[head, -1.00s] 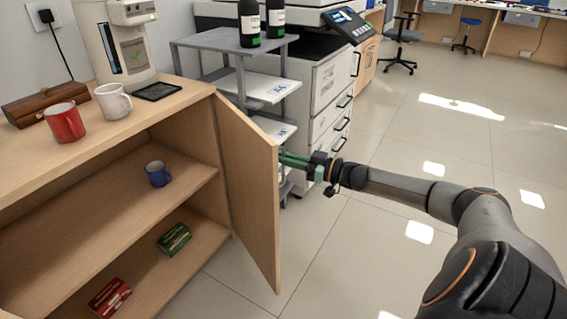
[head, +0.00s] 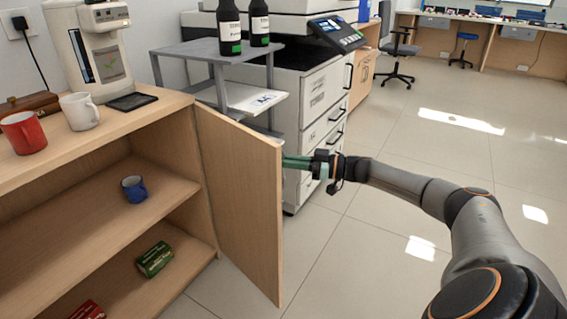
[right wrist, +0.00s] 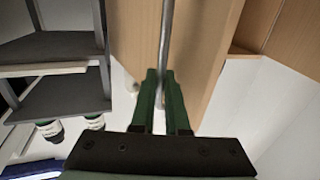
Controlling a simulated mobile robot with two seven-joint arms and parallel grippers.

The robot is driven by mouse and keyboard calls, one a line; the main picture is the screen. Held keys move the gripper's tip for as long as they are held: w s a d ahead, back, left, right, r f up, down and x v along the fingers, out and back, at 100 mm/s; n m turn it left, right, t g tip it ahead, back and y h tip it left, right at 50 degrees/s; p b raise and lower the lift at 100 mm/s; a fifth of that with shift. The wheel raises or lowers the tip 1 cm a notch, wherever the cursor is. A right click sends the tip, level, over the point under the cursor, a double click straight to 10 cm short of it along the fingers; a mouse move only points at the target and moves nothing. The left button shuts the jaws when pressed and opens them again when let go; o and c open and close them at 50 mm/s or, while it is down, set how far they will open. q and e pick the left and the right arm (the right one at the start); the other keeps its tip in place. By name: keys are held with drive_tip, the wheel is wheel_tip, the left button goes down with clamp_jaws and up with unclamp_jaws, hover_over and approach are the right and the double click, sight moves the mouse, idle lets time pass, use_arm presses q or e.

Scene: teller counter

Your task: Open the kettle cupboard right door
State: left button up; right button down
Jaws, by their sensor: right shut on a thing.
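The right door (head: 240,200) of the kettle cupboard (head: 205,170) stands wide open, its inner face toward the head camera. My right gripper (head: 285,161) is at the door's outer side near its free edge, partly hidden behind that edge. In the right wrist view, the fingers (right wrist: 160,78) of my right gripper are shut on a slim grey bar handle (right wrist: 167,35) running along the wooden door (right wrist: 205,50). The handle is hidden behind the door in the head view. My left gripper is not in view.
A coffee machine (head: 88,50), a white mug (head: 79,111) and a red mug (head: 23,132) stand on top. Inside are a blue mug (head: 134,189) and a green box (head: 155,259). A grey trolley (head: 215,52) and printer (head: 325,90) stand behind the door. Floor (head: 390,230) at right is clear.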

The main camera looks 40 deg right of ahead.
idle(0.3)
drive_tip(key=c, duration=1.2)
unclamp_jaws()
drive_tip(key=p+v, duration=0.3)
drive_tip(key=v, duration=0.9)
drive_tip(key=shift+s, duration=0.2)
drive_tip(key=shift+d, duration=0.1)
